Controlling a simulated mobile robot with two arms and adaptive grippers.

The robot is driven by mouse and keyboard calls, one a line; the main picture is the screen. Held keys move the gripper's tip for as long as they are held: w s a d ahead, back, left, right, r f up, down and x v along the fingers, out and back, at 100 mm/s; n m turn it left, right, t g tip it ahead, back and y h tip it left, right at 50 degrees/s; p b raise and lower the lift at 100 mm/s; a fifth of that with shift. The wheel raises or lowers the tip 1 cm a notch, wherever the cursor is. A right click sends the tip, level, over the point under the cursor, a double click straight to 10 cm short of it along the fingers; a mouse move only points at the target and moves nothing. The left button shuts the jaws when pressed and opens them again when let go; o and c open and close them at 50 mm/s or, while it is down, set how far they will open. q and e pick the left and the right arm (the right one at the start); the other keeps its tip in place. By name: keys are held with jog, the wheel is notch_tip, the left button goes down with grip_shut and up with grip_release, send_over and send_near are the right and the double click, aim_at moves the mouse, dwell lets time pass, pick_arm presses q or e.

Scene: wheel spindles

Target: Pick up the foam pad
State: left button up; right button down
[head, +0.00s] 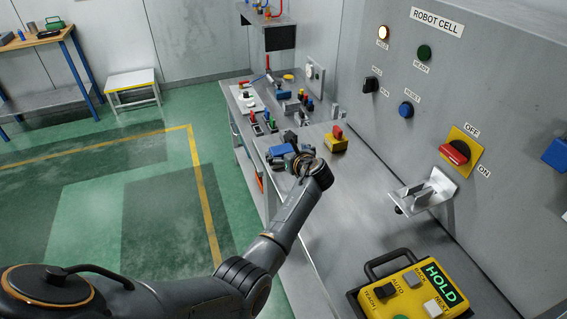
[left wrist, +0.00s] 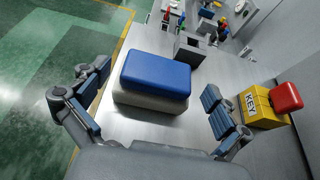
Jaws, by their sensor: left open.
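The foam pad (left wrist: 157,72) looks like a blue block with rounded edges. It lies on a pale grey block (left wrist: 150,101) on the metal bench, in the middle of the left wrist view. My left gripper (left wrist: 155,82) is open, with one finger to the left of the pad and one to the right. Clear gaps show between the fingers and the pad, and neither touches it. In the head view my left gripper (head: 289,160) is over the bench and hides most of the pad's place. My right gripper is in neither view.
A yellow KEY box (left wrist: 262,108) with a red knob stands close to the right finger. A grey box (left wrist: 190,48) is beyond the pad. Several small parts crowd the bench's far end. A yellow HOLD pendant (head: 418,292) lies nearer; the bench (head: 345,215) between is clear.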

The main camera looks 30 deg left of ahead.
pick_arm(q)
jog(key=shift+w+a, duration=0.1)
jog(key=shift+a, duration=0.05)
jog(key=c, duration=1)
